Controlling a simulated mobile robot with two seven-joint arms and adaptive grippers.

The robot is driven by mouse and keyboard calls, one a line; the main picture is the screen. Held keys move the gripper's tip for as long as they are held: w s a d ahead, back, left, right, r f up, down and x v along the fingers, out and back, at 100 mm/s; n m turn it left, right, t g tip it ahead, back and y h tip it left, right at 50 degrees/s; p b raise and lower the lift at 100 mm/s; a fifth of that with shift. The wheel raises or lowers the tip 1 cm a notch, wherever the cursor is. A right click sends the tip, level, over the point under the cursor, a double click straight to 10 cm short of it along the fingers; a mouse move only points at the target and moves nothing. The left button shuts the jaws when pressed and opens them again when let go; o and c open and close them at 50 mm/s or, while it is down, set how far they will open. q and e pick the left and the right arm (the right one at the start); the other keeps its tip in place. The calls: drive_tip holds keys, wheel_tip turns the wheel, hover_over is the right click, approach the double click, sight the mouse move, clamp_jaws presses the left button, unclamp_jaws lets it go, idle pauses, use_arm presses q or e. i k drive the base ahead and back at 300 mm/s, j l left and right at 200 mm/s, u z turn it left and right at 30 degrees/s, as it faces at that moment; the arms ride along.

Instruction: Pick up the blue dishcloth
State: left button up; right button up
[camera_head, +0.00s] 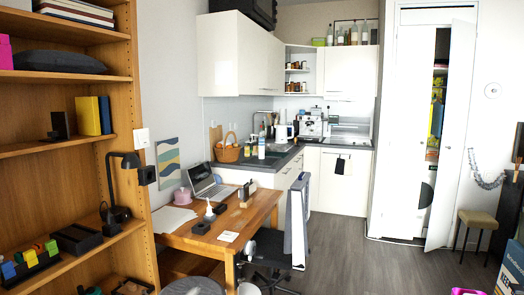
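I cannot make out a clearly blue dishcloth. A small dark cloth (340,166) hangs on the front of a white kitchen cabinet at the back. Neither of my grippers is in view.
A wooden shelf (66,148) fills the left side. The wooden desk (259,211) bears a laptop (203,184) and small items. A wardrobe door (456,130) stands open at right, near a stool (478,219). The grey floor (370,262) in the middle is clear.

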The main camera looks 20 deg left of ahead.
sight(261, 149)
drive_tip(key=i, duration=1.1)
drive_tip(key=i+z, duration=0.1)
drive_tip(key=i, duration=1)
drive_tip(key=i+j, duration=0.1)
drive_tip(key=i, duration=1)
drive_tip(key=i+z, duration=0.2)
drive_tip(key=i, duration=0.65)
drive_tip(key=i+z, duration=0.25)
drive_tip(key=i, duration=0.6)
drive_tip(key=i+u, duration=0.35)
drive_tip(key=i, duration=0.2)
drive_tip(key=i+l+u, duration=0.1)
drive_tip(key=i+u, duration=0.25)
drive_tip(key=i, duration=0.2)
drive_tip(key=i+l+u, duration=0.35)
drive_tip(key=i, duration=0.2)
drive_tip(key=j, duration=0.1)
